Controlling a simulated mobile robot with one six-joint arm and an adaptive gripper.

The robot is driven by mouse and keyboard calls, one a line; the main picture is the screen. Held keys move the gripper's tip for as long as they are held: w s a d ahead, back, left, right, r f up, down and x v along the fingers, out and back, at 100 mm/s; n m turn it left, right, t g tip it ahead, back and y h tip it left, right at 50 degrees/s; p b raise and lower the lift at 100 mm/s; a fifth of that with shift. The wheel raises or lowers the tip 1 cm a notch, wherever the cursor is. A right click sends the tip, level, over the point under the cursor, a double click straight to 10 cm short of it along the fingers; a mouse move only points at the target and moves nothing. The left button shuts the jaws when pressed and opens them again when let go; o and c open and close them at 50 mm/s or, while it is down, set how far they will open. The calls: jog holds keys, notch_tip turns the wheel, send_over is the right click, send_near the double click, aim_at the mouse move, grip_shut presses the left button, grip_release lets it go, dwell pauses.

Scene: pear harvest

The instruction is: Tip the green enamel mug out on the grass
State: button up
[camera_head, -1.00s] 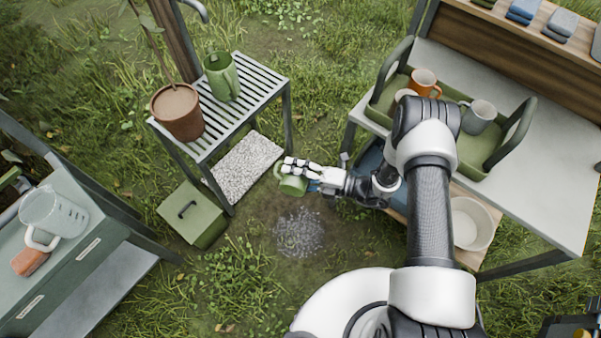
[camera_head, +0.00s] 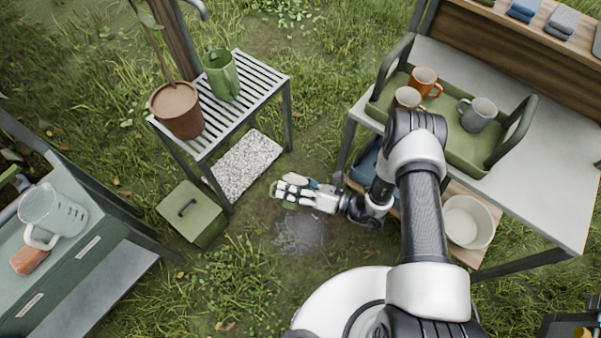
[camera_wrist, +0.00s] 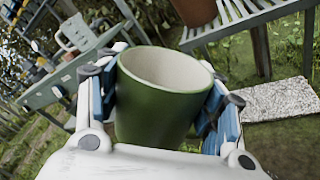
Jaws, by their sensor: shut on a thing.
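The green enamel mug (camera_wrist: 160,105) is between my gripper's blue-padded fingers in the wrist view. Its cream inner wall shows and its mouth faces up in that picture; its bottom inside is hidden. In the head view only slivers of the mug (camera_head: 290,205) show around my gripper (camera_head: 287,190), which is shut on it. It is held over the ground, just above a grey gravelly patch (camera_head: 300,232). Grass (camera_head: 250,285) surrounds that patch.
A slatted stand (camera_head: 240,90) with a brown pot (camera_head: 178,112) and green pitcher (camera_head: 221,75) is at upper left. A pale mat (camera_head: 245,165) and green box (camera_head: 192,213) lie near my gripper. A table with a mug tray (camera_head: 470,150) stands right.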

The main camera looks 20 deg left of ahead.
jog(key=shift+s+f+n, duration=0.25)
jog(key=shift+f+n, duration=0.1)
jog(key=shift+n, duration=0.15)
jog(key=s+n, duration=0.1)
jog(key=s+f+n+b, duration=0.1)
jog(key=s+n, duration=0.1)
jog(key=n, duration=0.1)
jog(key=shift+s+f, duration=0.25)
jog(key=shift+f, duration=0.05)
jog(key=shift+s+a+f+n+y+b, duration=0.15)
jog(key=shift+s+f+n+b, duration=0.1)
jog(key=shift+s+n, duration=0.45)
jog(key=shift+s+d+f+n+y+b, duration=0.1)
jog(key=shift+s+f+n+y+b, duration=0.2)
jog(key=shift+n, duration=0.6)
jog(key=shift+r, duration=0.1)
jog(key=w+d+r+m+t, duration=0.2)
jog(key=w+d+r+t, duration=0.1)
jog(key=w+d+r, duration=0.4)
jog(key=w+d+r+m+t+h, duration=0.1)
jog(key=w+d+r+m+t, duration=0.1)
jog(key=d+r, duration=0.7)
jog(key=w+d+r+m+t+h, duration=0.1)
jog(key=w+d+r+t+h, duration=0.1)
jog(key=w+d+r, duration=0.5)
jog(key=d+r+t, duration=0.1)
jog(key=d+r, duration=0.1)
jog(key=d, duration=0.3)
jog(key=shift+r+m+t, duration=0.2)
jog(key=shift+m+t, duration=0.2)
